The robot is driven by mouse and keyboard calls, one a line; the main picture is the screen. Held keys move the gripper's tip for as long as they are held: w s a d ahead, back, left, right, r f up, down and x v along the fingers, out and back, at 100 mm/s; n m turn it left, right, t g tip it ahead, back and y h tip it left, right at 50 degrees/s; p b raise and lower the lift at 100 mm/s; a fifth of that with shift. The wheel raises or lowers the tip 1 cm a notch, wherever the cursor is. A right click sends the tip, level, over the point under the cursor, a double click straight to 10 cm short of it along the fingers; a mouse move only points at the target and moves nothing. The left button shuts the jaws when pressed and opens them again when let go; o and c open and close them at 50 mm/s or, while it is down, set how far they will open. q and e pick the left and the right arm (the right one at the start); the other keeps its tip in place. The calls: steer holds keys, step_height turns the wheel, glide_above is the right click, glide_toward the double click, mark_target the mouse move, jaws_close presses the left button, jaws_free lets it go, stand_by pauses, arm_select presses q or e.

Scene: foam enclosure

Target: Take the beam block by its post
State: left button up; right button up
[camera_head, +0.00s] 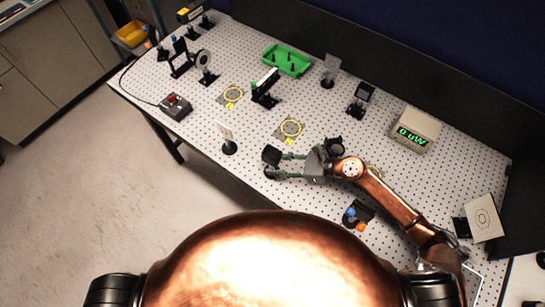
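The beam block is most likely the black cube (271,155) standing near the front edge of the table, left of my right gripper. A round black base shows just below it in the picture; the post between them is hard to make out. My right gripper (279,165) reaches in from the right, with its two greenish-grey fingers apart. One fingertip is beside the cube and the other is beside the base. I cannot tell whether they touch the post. My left gripper is not in view.
The perforated table (330,112) carries a white card on a stand (226,135) to the left, yellow rings (291,128), a green tray (287,60), a power meter (415,130) and a red-button box (175,106). A dark wall closes the back.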

steer(key=shift+x, duration=0.95)
jaws_close()
